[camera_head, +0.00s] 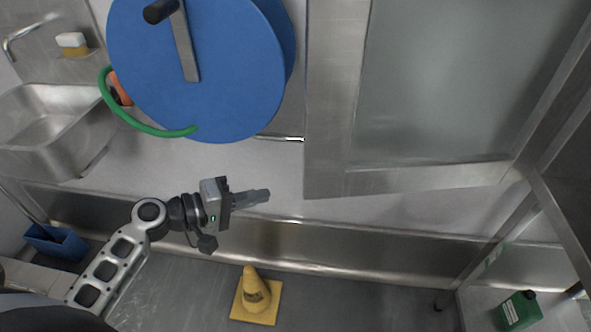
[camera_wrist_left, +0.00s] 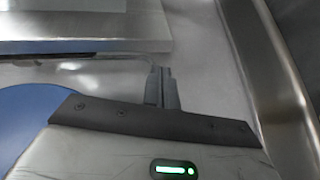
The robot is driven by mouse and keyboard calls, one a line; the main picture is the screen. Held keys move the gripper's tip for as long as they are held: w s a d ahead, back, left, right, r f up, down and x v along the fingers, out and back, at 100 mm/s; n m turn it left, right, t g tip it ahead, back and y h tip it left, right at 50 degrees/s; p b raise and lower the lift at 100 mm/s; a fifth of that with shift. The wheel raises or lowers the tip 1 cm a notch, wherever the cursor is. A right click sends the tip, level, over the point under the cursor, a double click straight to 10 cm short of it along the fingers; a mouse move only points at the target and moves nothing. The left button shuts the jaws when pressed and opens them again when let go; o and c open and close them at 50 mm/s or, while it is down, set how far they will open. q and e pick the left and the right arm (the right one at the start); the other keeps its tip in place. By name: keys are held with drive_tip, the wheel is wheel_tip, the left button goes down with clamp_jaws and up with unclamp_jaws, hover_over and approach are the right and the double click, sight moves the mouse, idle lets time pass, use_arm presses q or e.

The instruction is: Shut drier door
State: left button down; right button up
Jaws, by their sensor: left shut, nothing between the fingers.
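The drier door is most likely the steel-framed panel with a cloudy glass pane (camera_head: 332,120) on the right of the head view. Its lower left corner hangs over the pale counter; its hinge and the drier body cannot be made out clearly. In the left wrist view its metal frame (camera_wrist_left: 100,45) fills the upper left. My left gripper (camera_head: 266,195) is shut and empty, just left of the frame's lower corner, with a small gap showing. It also shows in the left wrist view (camera_wrist_left: 162,74), fingers together. My right gripper is not in view.
A blue hose reel (camera_head: 220,85) with a green hose (camera_head: 140,124) hangs above my left gripper. A steel sink (camera_head: 50,125) is at the left. A yellow cone (camera_head: 256,292) stands on the floor below the counter's steel edge (camera_head: 390,243). A green canister (camera_head: 519,311) is at lower right.

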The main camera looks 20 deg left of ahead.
use_arm(q)
wheel_tip(320, 180, up, 5)
drive_tip(key=w+a+n+t+h, duration=0.1)
drive_tip(key=a+h, duration=0.1)
drive_tip(key=p+x, duration=0.1)
drive_tip(key=x, duration=0.9)
drive_tip(key=shift+w, duration=0.15)
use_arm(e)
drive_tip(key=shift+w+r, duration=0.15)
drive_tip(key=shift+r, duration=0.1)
